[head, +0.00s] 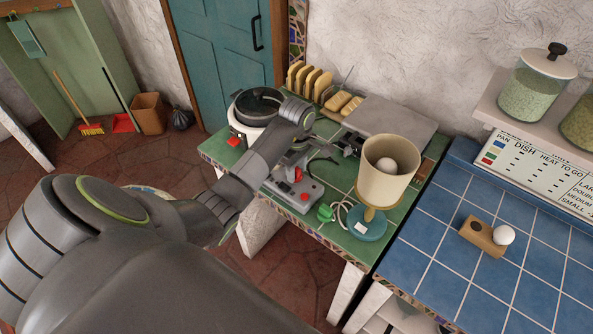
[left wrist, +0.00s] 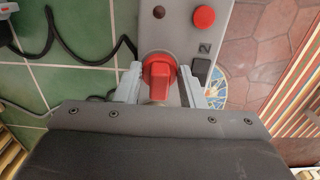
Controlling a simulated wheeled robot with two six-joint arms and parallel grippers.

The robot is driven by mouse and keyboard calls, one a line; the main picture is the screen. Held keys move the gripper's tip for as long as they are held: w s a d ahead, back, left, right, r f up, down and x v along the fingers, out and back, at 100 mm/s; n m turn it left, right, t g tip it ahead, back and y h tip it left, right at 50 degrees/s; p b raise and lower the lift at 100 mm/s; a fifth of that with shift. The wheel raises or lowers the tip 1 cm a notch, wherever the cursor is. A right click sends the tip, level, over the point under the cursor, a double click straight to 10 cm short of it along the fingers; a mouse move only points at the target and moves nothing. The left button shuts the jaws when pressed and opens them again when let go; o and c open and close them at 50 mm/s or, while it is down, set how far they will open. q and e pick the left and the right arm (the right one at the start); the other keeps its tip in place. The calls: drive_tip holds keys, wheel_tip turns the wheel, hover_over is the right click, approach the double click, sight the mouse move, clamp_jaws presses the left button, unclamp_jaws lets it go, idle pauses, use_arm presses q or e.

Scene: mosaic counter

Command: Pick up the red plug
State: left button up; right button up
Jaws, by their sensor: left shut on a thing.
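The red plug (left wrist: 158,72) sits between the two pale fingers of my left gripper (left wrist: 160,88) in the left wrist view, and the gripper is shut on it. The plug is over the grey power box (left wrist: 182,38); I cannot tell whether it is still seated there or lifted. In the head view a bit of the red plug (head: 298,174) shows below my left gripper (head: 293,162), above the grey power box (head: 296,202) on the green tiled counter. My right gripper is not in view.
A green plug (head: 325,213) with a white cord lies beside the box, near a lamp (head: 386,172) with a blue base. A cooker with a black lid (head: 258,102) and a toast rack (head: 308,82) stand behind. A dark cord (left wrist: 75,55) runs beside the box.

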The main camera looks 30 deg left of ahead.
sight(297, 168)
use_arm(q)
drive_tip(key=shift+w+a+r, duration=0.1)
drive_tip(key=shift+r, duration=0.25)
wheel_tip(297, 168, up, 4)
drive_tip(key=shift+r, duration=0.1)
wheel_tip(297, 168, up, 3)
drive_tip(key=p, duration=0.3)
drive_tip(key=shift+r+p, duration=0.2)
drive_tip(key=shift+p, duration=0.1)
drive_tip(key=shift+r+p, duration=0.75)
